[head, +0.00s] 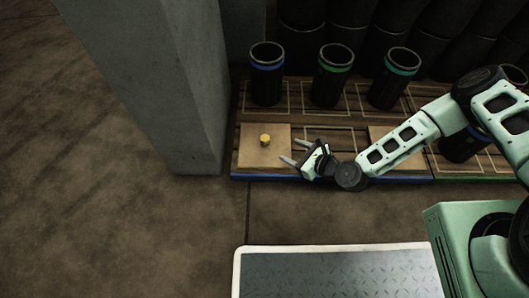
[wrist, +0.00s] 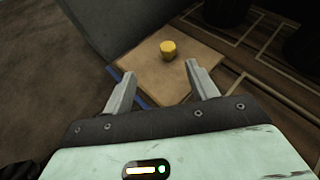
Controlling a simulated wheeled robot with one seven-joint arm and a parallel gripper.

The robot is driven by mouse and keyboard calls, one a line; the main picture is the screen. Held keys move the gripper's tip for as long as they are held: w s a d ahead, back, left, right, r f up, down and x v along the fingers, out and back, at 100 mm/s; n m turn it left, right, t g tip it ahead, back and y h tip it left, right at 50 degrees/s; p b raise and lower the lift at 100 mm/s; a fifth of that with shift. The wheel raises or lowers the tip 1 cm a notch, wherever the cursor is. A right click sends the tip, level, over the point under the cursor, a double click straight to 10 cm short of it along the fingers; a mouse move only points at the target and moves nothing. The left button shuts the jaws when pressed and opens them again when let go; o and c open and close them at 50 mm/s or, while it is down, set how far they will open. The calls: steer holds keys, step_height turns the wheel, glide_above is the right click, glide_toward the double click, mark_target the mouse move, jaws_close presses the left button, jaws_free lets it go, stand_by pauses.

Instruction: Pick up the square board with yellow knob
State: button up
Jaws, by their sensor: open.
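The square board (head: 252,155) is light tan and lies flat at the left end of the dark slatted platform. Its yellow knob (head: 265,140) stands up near its middle. In the wrist view the board (wrist: 185,83) lies beyond my fingers, with the knob (wrist: 168,50) past the fingertips and between their lines. My gripper (head: 288,168) is open and empty, just right of the board in the head view. In the wrist view the gap between the fingertips (wrist: 161,72) shows only board. The board's near edge is partly hidden by my fingers.
A grey concrete pillar (head: 172,90) stands close left of the board. Dark cylinders with blue (head: 267,75), green (head: 333,75) and teal (head: 396,78) bands stand behind. Another tan board (head: 385,135) lies right, partly behind my arm. Open floor (head: 120,230) lies in front.

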step_height(320, 180, down, 3)
steer(key=m+b, duration=0.1)
steer(key=m, duration=0.1)
steer(key=t+b, duration=0.1)
steer(key=b, duration=0.5)
glide_toward(262, 137)
steer(key=w+a+f, duration=0.3)
steer(key=shift+w, duration=0.1)
steer(key=shift+w+a, duration=0.3)
steer(key=shift+w, duration=0.05)
steer(key=b+x, duration=0.4)
steer(key=shift+w+f, duration=0.3)
steer(key=shift+f, duration=0.05)
steer(key=shift+w+a, duration=0.15)
steer(key=shift+w, duration=0.05)
steer(key=shift+r, duration=0.1)
jaws_close()
